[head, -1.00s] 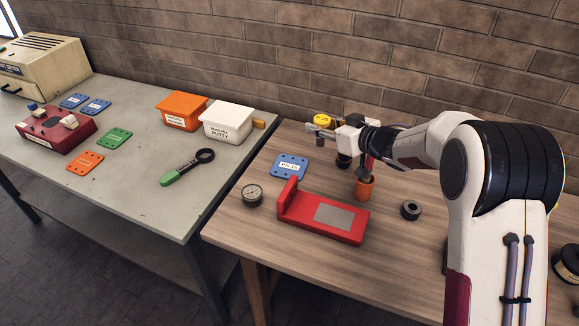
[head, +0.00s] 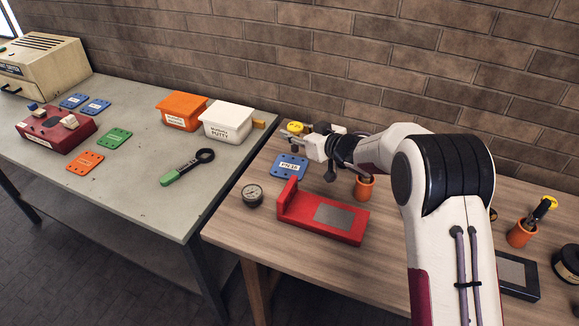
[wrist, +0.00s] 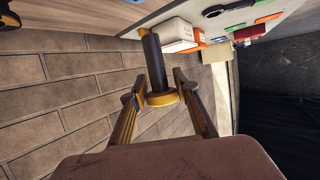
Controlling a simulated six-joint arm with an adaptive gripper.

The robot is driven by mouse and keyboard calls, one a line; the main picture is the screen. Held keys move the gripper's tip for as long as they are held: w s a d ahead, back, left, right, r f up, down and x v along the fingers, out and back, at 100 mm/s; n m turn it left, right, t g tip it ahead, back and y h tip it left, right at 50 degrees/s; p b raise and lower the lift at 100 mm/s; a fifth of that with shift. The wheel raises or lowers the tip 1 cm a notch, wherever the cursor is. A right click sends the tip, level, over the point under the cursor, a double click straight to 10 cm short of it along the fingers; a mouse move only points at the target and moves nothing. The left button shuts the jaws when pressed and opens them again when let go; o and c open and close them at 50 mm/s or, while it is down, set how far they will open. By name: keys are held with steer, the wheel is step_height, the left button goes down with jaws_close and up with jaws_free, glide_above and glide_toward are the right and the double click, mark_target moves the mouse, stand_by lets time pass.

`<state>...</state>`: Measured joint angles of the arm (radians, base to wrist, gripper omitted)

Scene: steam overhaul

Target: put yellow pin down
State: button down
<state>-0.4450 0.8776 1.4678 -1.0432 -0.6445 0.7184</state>
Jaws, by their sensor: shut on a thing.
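My gripper (head: 304,138) is shut on the yellow pin (head: 295,127), whose yellow top shows at the fingers in the head view. In the wrist view the pin (wrist: 161,98) has a yellow collar between the two fingers and a dark shaft pointing away from my gripper. The pin is above the far left part of the wooden table (head: 240,222), behind the blue plate (head: 290,166). Its lower part is hidden in the head view, and I cannot tell its exact height.
A red fixture (head: 325,218), a gauge (head: 252,195) and an orange cup (head: 364,187) stand nearby. Another orange cup (head: 519,234) holds a yellow-ended item at right. White (head: 228,122) and orange (head: 183,111) tubs are on the grey bench. A brick wall is behind.

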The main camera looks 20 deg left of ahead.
mark_target(297, 149)
steer(key=shift+f, duration=3)
steer(key=shift+f, duration=1.85)
steer(key=shift+f, duration=0.1)
steer(key=c, duration=1.5)
jaws_free()
steer(key=shift+f, duration=0.15)
steer(key=shift+r, duration=0.2)
steer(key=shift+v, duration=6)
